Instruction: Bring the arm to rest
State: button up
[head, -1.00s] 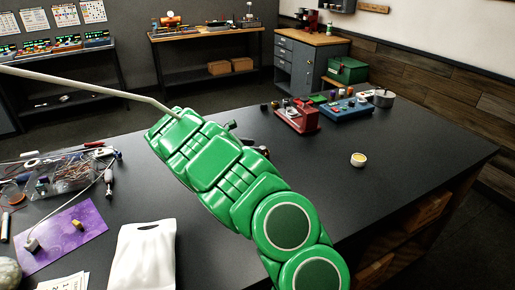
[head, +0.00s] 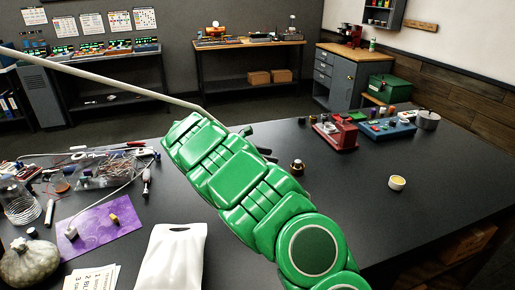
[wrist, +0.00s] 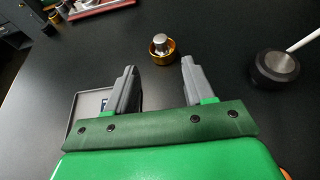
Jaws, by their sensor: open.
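My green arm reaches from the bottom of the head view over the dark table (head: 400,225). My gripper (wrist: 158,75) shows in the wrist view with its two grey fingers apart and nothing between them. A small brass-coloured part with a silver top (wrist: 161,46) stands on the table just beyond the fingertips, apart from them. In the head view a small dark and brass part (head: 297,167) stands right of the arm. The fingers are mostly hidden behind the arm in the head view.
A black round piece with a metal top (wrist: 274,68) stands right of the fingers. A grey tray (wrist: 90,108) lies by the left finger. A red device (head: 336,133), a blue device (head: 388,130) and a small yellow-filled cup (head: 397,183) stand farther right. A white bag (head: 172,258) lies left.

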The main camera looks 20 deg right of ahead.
jog(key=s+r+m+y, duration=0.6)
jog(key=s+r+m, duration=0.2)
jog(key=s+r, duration=0.6)
jog(key=s+a+r+m+t+y, duration=0.4)
jog(key=s+a+r+y, duration=0.3)
jog(key=s+a+r, duration=0.45)
jog(key=s+a+f+m+g, duration=0.1)
jog(key=s+f+m+g, duration=0.1)
jog(key=s+f, duration=0.7)
jog(key=s+a+f+m+g, duration=0.1)
jog(key=s+f+m+g, duration=0.2)
jog(key=s+f, duration=0.5)
jog(key=s, duration=0.8)
jog(key=shift+s+f+m+g, duration=0.3)
jog(key=shift+s+f+m, duration=0.05)
jog(key=shift+m, duration=0.05)
jog(key=shift+a, duration=0.1)
